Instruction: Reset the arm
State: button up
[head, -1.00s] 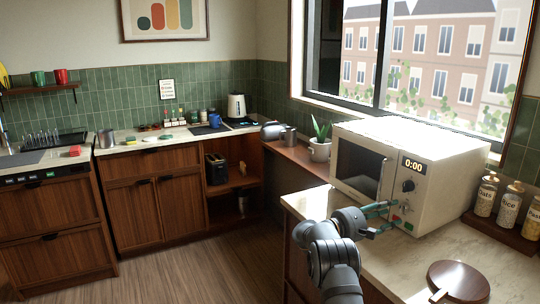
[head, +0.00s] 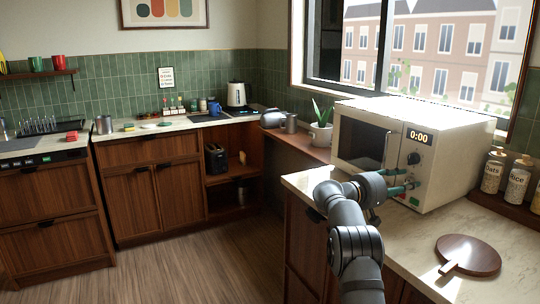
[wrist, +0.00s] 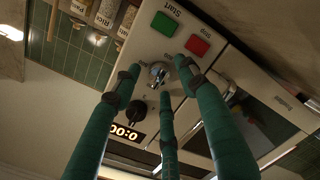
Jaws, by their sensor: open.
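My gripper (head: 403,182) is open and empty in front of the lower control panel of the white microwave (head: 460,170). Its green fingers also show in the wrist view (wrist: 158,76), spread apart around a chrome knob (wrist: 158,72); whether they touch it I cannot tell. The microwave's display (head: 420,137) reads 0:00. A dark dial (head: 413,158) sits below the display. The green Start button (wrist: 164,24) and red Stop button (wrist: 198,46) show clear of the fingers in the wrist view. The microwave door (head: 361,143) looks shut.
A round wooden board (head: 470,254) lies on the marble counter (head: 420,245) at front right. Labelled jars (head: 517,182) stand right of the microwave. A potted plant (head: 320,133) stands behind left of it. The floor (head: 190,265) at left is clear.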

jog(key=m+b, duration=0.1)
jog(key=m, duration=0.1)
jog(key=m+b, duration=0.1)
jog(key=m, duration=0.1)
jog(key=shift+s+f, duration=0.1)
jog(key=shift+f, duration=0.1)
jog(key=m, duration=0.1)
jog(key=m+b, duration=0.1)
jog(key=m+t, duration=0.1)
jog(key=shift+r+m+y, duration=0.25)
jog(key=shift+m+y, duration=0.05)
jog(key=shift+m, duration=0.1)
jog(key=shift+b, duration=0.3)
